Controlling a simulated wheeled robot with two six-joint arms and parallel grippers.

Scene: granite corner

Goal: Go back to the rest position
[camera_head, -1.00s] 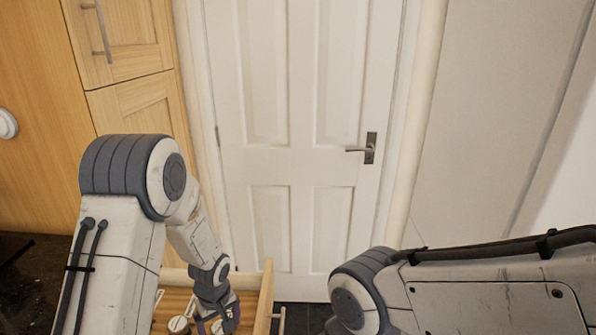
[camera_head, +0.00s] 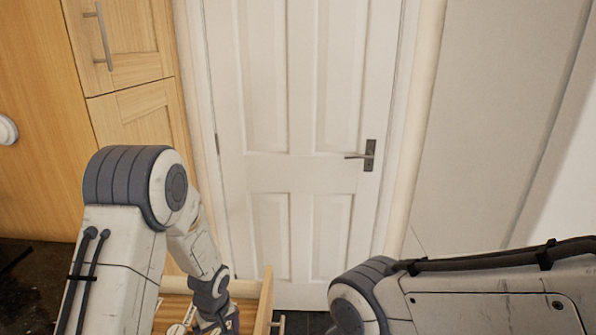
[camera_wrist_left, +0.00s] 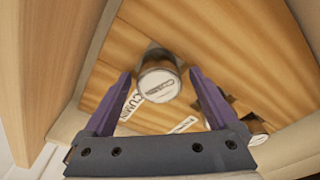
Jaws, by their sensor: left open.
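My left gripper (camera_wrist_left: 160,76) is open, with its two purple fingers spread. It points down into an open wooden drawer (camera_wrist_left: 225,45). A round-lidded jar (camera_wrist_left: 158,84) appears between the fingertips in the left wrist view, with a gap on both sides; its height relative to the tips is unclear. A label reading CUMIN (camera_wrist_left: 131,104) is beside it. In the head view the left gripper (camera_head: 216,326) is at the bottom edge, over the drawer (camera_head: 265,300), with its tips cut off. My right arm enters at lower right; its gripper is out of view.
Another jar (camera_wrist_left: 254,127) is partly hidden by the right finger. A closed white door (camera_head: 300,170) with a metal handle (camera_head: 366,156) stands ahead. Wooden cupboards (camera_head: 135,110) are at left. A narrow strip of dark floor shows right of the drawer.

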